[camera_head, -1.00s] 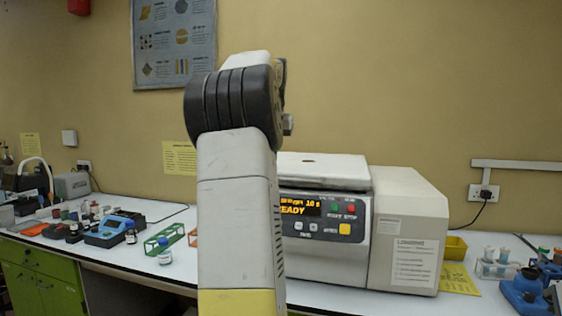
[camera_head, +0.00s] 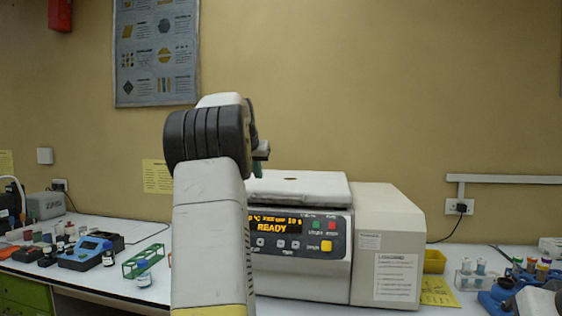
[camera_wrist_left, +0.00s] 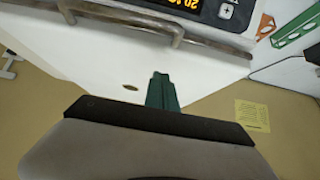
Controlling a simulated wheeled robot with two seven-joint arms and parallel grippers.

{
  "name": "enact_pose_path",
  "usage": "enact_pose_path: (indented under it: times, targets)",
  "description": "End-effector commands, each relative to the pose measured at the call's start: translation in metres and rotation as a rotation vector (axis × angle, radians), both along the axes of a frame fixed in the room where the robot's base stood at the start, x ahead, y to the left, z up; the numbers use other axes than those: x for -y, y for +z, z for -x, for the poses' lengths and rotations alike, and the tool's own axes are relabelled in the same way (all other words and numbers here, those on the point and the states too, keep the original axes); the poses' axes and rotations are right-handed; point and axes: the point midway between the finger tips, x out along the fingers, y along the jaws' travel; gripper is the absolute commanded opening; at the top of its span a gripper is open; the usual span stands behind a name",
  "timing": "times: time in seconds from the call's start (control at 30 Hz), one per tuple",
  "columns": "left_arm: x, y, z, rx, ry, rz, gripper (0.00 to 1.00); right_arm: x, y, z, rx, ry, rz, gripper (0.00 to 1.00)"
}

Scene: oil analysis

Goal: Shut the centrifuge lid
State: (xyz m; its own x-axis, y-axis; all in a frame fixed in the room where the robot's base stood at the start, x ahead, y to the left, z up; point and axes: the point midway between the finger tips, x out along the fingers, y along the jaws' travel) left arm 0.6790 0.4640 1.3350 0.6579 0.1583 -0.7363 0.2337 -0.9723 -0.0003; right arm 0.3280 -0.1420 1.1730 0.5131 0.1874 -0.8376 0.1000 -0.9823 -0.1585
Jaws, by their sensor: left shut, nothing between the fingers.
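The centrifuge (camera_head: 296,270) stands on the bench, its display lit with READY. Its white lid (camera_head: 305,187) lies down, roughly level, on top of the body; I cannot tell whether it is latched. My left arm covers the left part of the machine in the head view. My left gripper (camera_head: 258,169) points down over the lid's left part, mostly hidden by my wrist. In the left wrist view its green fingers (camera_wrist_left: 162,92) are shut and empty over the white lid (camera_wrist_left: 100,62), beside a small dark hole; contact is unclear. My right gripper is out of view.
A green rack (camera_head: 143,261), small bottles and a blue device (camera_head: 84,254) stand to the left. A yellow bin (camera_head: 434,261), a tube rack (camera_head: 471,274) and blue equipment stand to the right. The wall is close behind the centrifuge.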

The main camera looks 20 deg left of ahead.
Motion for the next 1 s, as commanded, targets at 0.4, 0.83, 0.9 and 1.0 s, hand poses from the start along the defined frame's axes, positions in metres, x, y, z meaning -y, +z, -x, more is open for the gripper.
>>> enact_pose_path:
  times: [0.4,0.83,0.9,1.0]
  targets:
    - [0.000,-0.017,0.001,0.000,0.000,0.000,0.00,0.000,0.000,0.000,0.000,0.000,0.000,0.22]
    - [-0.001,-0.053,-0.002,-0.004,0.000,0.002,0.00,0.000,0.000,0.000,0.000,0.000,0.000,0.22]
    - [0.000,-0.056,-0.002,-0.006,0.000,0.003,0.00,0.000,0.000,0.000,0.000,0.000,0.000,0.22]
    - [0.000,-0.058,-0.002,-0.009,0.000,0.004,0.00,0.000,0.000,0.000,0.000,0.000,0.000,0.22]
